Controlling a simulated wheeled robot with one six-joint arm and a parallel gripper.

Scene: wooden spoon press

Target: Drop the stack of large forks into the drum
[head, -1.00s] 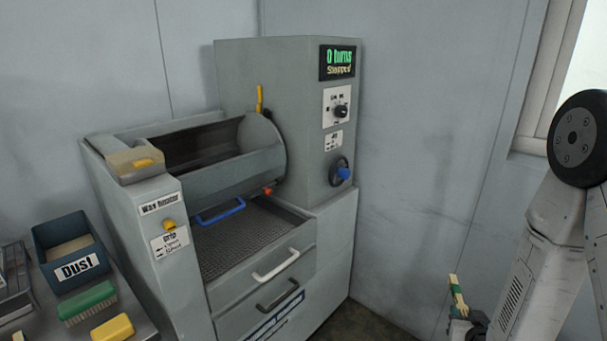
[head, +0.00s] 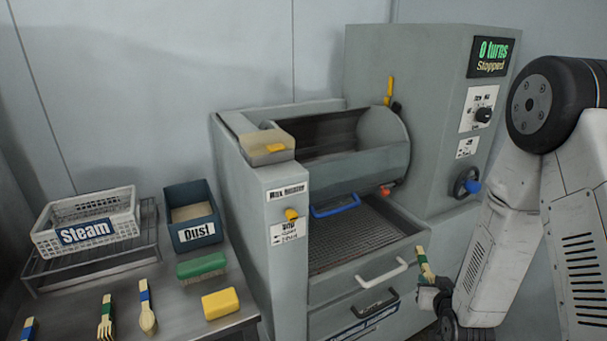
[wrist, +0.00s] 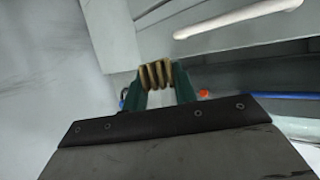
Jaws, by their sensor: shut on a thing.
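My gripper (head: 428,283) is shut on a stack of wooden utensils (head: 424,263) with a green band, held upright in front of the machine's right side. In the wrist view the stack (wrist: 156,74) shows as several tan ends side by side between the green fingers. The tops are too small to tell fork from spoon. The drum (head: 370,155) is an open grey trough in the machine, up and left of my gripper, with a dark inside. A blue handle (head: 336,207) sits below it. The display (head: 493,55) reads "0 turns Stopped".
A steel table at left holds a white Steam basket (head: 88,222), a blue Dust bin (head: 192,214), a green brush (head: 201,267), a yellow block (head: 220,303) and banded utensils (head: 147,308). A mesh tray (head: 355,240) and drawer handles (head: 381,273) lie below the drum.

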